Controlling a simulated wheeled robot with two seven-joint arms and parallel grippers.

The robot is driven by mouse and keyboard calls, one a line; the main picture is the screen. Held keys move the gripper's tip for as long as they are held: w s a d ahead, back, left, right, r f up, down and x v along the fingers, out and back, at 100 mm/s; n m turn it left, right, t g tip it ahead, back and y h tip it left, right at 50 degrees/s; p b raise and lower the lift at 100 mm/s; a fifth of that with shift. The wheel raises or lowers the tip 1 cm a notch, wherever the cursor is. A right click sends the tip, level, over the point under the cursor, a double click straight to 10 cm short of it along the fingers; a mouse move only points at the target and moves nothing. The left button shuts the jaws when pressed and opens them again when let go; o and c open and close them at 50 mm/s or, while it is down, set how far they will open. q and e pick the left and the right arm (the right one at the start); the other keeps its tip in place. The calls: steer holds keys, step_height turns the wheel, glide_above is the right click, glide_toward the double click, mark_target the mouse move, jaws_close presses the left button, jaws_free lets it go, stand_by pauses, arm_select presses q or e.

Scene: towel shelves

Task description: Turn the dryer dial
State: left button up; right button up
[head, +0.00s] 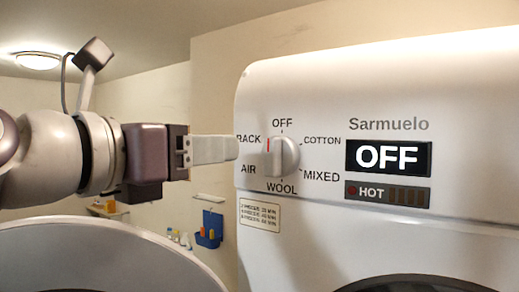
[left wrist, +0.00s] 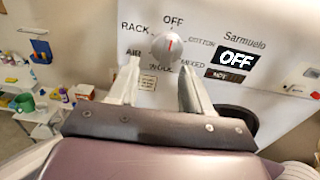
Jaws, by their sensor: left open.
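The dryer dial (head: 286,156) is a round grey-white knob with a raised grip and a red mark, on the white dryer (head: 330,95). Labels OFF, COTTON, MIXED, WOOL, AIR and RACK ring it. The dryer display (head: 388,158) reads OFF. My left gripper (head: 236,149) comes in from the left, its fingers pointing at the dial, close to its left side. In the left wrist view the gripper (left wrist: 158,78) is open and empty, with the dial (left wrist: 166,47) just beyond and between the fingertips. I see no clear contact. My right gripper is not in view.
A HOT indicator (head: 387,193) sits under the display. A dark round dryer door (head: 415,285) shows at the bottom. A large pale curved shape (head: 100,262) fills the lower left. A blue wall holder (head: 209,232) and shelves with bottles stand behind.

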mark_target(265, 144)
arm_select(q)
steer(key=p+x, duration=0.1)
steer(key=x, duration=0.2)
steer(key=p+x, duration=0.1)
steer(key=x, duration=0.2)
steer(key=d+p+x, duration=0.1)
steer(key=p+x, duration=0.1)
steer(key=x, duration=0.2)
steer(key=shift+s, duration=0.3)
steer(key=shift+a+r, duration=0.1)
steer(key=shift+s+a+r, duration=0.1)
steer(key=shift+s+a, duration=0.05)
steer(key=shift+s, duration=0.7)
steer(key=shift+d, duration=0.2)
steer(key=shift+w+d, duration=0.15)
steer(key=c, duration=0.4)
steer(key=shift+w, duration=0.3)
jaws_close()
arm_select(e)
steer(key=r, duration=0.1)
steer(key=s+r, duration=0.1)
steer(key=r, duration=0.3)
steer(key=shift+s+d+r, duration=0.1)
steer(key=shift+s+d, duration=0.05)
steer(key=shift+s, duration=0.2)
